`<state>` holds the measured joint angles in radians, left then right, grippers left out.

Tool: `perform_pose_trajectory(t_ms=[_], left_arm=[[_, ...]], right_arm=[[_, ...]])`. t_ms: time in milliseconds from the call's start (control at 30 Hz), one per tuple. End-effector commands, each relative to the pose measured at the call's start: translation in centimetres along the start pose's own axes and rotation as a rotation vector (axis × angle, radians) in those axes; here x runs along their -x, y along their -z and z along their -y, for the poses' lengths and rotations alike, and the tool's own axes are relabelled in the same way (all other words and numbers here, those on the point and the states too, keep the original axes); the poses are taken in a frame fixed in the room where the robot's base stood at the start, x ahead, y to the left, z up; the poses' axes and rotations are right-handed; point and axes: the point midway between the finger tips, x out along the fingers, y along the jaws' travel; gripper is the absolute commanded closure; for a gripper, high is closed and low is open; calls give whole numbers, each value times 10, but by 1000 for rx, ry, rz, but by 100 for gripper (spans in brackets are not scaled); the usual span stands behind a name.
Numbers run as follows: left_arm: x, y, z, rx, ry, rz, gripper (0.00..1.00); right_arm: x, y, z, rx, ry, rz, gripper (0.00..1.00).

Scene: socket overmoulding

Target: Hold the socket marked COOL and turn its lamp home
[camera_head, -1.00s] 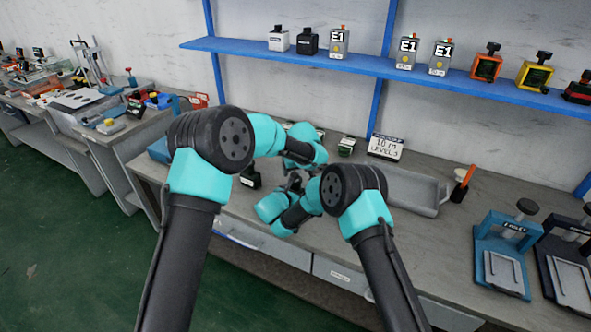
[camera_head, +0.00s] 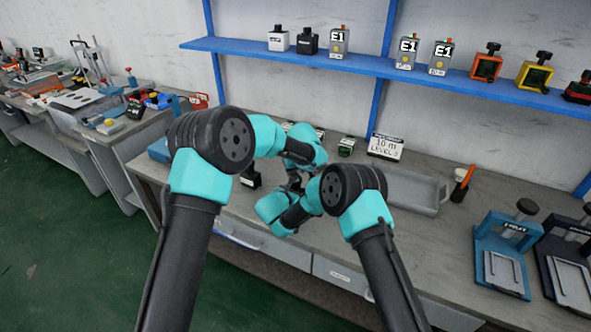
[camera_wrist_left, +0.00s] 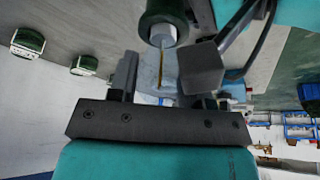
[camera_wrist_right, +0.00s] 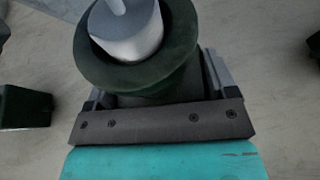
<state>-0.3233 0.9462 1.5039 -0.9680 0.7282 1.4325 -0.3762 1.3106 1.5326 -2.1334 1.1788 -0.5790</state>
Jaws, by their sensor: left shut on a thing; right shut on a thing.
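My right gripper (camera_wrist_right: 155,95) is shut on a dark green round socket (camera_wrist_right: 185,60), shown in the right wrist view with a pale cylindrical lamp part (camera_wrist_right: 130,38) standing in its mouth. My left gripper (camera_wrist_left: 162,75) is shut on the lamp (camera_wrist_left: 150,73), a clear glass body with a thin yellowish line inside. The lamp's pale end meets the socket (camera_wrist_left: 165,12) at the top of the left wrist view. Whether it is fully seated cannot be told. In the head view both grippers meet above the bench, largely hidden by my arms. No COOL marking is legible.
More dark green blocks (camera_wrist_left: 28,42) (camera_wrist_left: 84,65) stand on the bench to one side. A grey tray (camera_head: 412,190), a sign (camera_head: 386,146) and a cup with an orange-handled tool (camera_head: 462,184) lie to the right. A black block (camera_head: 250,177) is near my left arm.

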Motion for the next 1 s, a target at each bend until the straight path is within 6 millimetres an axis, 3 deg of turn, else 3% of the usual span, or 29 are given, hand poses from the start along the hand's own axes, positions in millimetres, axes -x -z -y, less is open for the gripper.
perform_pose_trajectory(t_ms=[367,1000], left_arm=[[0,1,0,-95,-41,0,79],[1,1,0,-535,-223,-1,79]], right_arm=[[0,0,0,0,-1,1,44],[0,1,0,1,-1,-1,44]])
